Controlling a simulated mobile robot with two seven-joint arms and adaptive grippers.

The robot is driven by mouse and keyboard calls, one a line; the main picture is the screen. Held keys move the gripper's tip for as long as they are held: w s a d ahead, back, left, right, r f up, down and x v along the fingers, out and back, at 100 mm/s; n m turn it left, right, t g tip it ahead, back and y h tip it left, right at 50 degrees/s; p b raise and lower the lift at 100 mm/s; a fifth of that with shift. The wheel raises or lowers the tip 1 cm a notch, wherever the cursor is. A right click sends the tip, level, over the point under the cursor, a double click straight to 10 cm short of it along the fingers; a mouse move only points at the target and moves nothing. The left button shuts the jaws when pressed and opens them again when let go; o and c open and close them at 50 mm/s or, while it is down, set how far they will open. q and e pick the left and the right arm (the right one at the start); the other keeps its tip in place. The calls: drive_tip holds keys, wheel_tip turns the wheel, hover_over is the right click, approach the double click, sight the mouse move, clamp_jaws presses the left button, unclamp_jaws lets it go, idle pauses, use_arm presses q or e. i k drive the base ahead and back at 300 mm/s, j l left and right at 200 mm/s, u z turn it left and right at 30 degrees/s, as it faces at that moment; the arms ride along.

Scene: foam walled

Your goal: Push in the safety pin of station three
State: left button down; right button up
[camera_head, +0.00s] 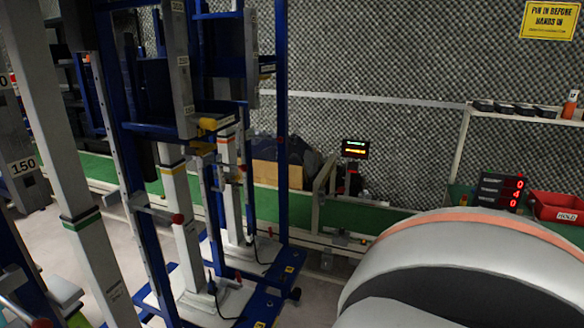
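Blue-framed stations with light grey columns stand at the left and centre-left. One column with a green band (82,222) is nearest. Behind it are a column with a yellow band (181,205) and one with an orange band (230,190). A rod with a red knob (178,218) sticks out at the middle frame. A smaller red-ended pin (241,169) shows near the farther column. I cannot read a station number on these frames or tell which is station three. Neither of my grippers can be made out.
A rounded white part with an orange band, seemingly my own arm, blocks the lower right. A green conveyor belt (372,217) runs along the foam wall (385,60). A red bin (556,206) stands at right. A yellow sign (549,19) reads "PIN IN BEFORE HANDS IN".

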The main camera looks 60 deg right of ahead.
sight(243, 168)
drive_tip(key=z, duration=1.5)
